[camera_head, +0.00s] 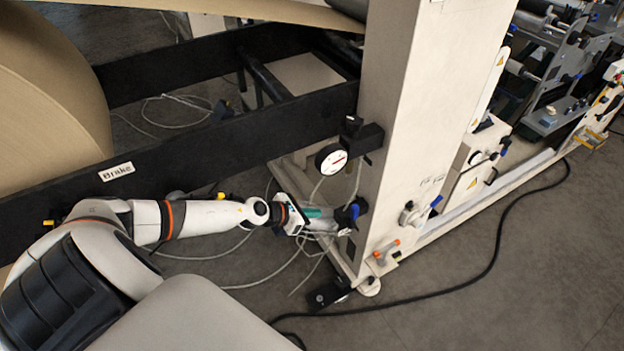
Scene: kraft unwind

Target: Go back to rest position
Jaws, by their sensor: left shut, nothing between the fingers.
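My left arm comes in from the left and stretches to the right, below the black beam. My left gripper (345,212) is at its end, beside the lower part of the cream machine column (402,130). Its fingers are shut and small in the picture, close to a blue knob (354,210) on the column. I cannot tell whether they touch the knob. My right gripper is not in view.
The black beam (230,140) marked "Brake" runs above my arm, with a big kraft roll (45,95) behind it. A round gauge (331,159) sits on the column. Loose cables lie on the floor. A black cable (495,245) crosses the open grey floor (530,290) at right.

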